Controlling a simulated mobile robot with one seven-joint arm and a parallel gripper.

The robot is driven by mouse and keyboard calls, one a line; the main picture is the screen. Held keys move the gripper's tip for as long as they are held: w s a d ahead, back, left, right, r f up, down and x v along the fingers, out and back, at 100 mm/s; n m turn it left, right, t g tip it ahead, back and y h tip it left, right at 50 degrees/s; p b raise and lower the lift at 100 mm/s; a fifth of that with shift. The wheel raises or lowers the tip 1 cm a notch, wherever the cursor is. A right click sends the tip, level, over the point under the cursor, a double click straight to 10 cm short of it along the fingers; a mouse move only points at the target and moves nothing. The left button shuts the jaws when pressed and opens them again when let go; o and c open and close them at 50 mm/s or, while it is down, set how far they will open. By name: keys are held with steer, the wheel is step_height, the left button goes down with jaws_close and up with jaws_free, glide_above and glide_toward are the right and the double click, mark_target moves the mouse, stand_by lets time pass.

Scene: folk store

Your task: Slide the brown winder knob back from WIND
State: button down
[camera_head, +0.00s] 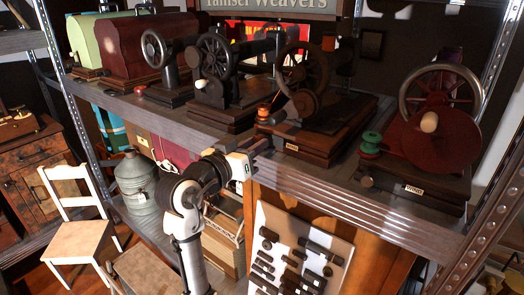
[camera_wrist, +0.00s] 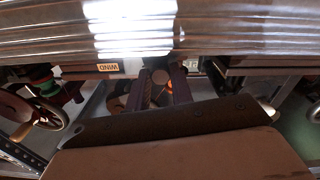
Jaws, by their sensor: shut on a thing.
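The brown winder knob (camera_wrist: 160,76) shows as a round dark end between my gripper's two dark fingers in the wrist view. My gripper (camera_wrist: 161,84) is shut on it. The WIND label (camera_wrist: 108,67) appears upside down beside the fingers. In the head view my gripper (camera_head: 258,144) reaches the front of the brown sewing machine's wooden base (camera_head: 318,158), left of its label (camera_head: 292,147). The knob is hidden behind my gripper there. An orange-red spool (camera_head: 264,112) stands just above my gripper on that base.
A dark red machine (camera_head: 435,135) with a green spool (camera_head: 371,142) and its own front knob (camera_head: 366,181) stands at right. A black machine (camera_head: 218,75) stands to the left. The metal shelf edge (camera_head: 340,203) runs close below my gripper. A white chair (camera_head: 78,215) stands lower left.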

steer(key=shift+w+a, duration=0.3)
steer(key=shift+a, duration=0.1)
steer(key=shift+r, duration=0.1)
steer(key=c, duration=1.2)
jaws_free()
steer(key=shift+a, duration=0.1)
steer(key=shift+c, duration=0.2)
steer(key=b+v, duration=0.4)
steer(key=v, duration=0.9)
steer(key=shift+s+a, duration=0.2)
steer(key=shift+s, duration=0.15)
